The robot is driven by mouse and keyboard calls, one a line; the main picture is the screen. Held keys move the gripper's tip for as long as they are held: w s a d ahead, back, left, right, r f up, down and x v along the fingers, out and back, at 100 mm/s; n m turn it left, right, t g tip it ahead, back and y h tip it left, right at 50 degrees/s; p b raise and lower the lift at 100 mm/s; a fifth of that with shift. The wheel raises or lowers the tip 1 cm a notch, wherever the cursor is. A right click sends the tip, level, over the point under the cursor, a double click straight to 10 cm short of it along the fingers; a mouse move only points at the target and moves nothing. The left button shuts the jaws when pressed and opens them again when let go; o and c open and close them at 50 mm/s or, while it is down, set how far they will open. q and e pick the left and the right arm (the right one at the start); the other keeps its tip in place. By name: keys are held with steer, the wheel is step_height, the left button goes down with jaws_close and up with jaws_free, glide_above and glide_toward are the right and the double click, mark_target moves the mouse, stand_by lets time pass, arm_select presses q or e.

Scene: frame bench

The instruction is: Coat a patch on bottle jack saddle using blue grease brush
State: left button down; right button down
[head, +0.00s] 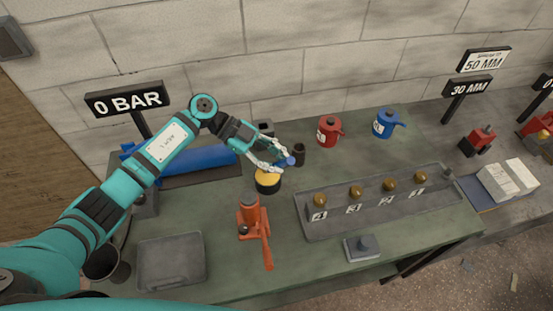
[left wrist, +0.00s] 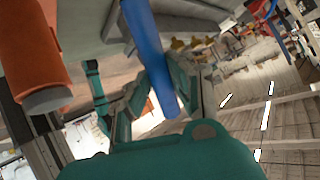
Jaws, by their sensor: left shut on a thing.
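The orange bottle jack (head: 250,222) stands on the green bench, with its round saddle (head: 249,200) on top and its lever towards the front. An orange body that looks like the jack (left wrist: 35,50) shows at the left of the left wrist view. My left gripper (head: 282,160) is shut on the blue grease brush (head: 291,161), above and behind the jack. The brush's blue handle (left wrist: 148,50) lies between the fingers in the left wrist view. Its bristles cannot be made out. A dark pot of yellow grease (head: 267,181) stands just below the gripper. My right gripper is not in view.
A dark cup (head: 299,155) stands right of the gripper. A grey rack (head: 380,207) with several numbered knobs lies to the right. Red (head: 329,131) and blue (head: 385,123) cans stand at the back. An empty grey tray (head: 172,261) lies front left.

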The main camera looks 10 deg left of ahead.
mark_target(277, 162)
arm_select(q)
steer(key=shift+r+p, duration=2.4)
steer(key=shift+r, duration=0.4)
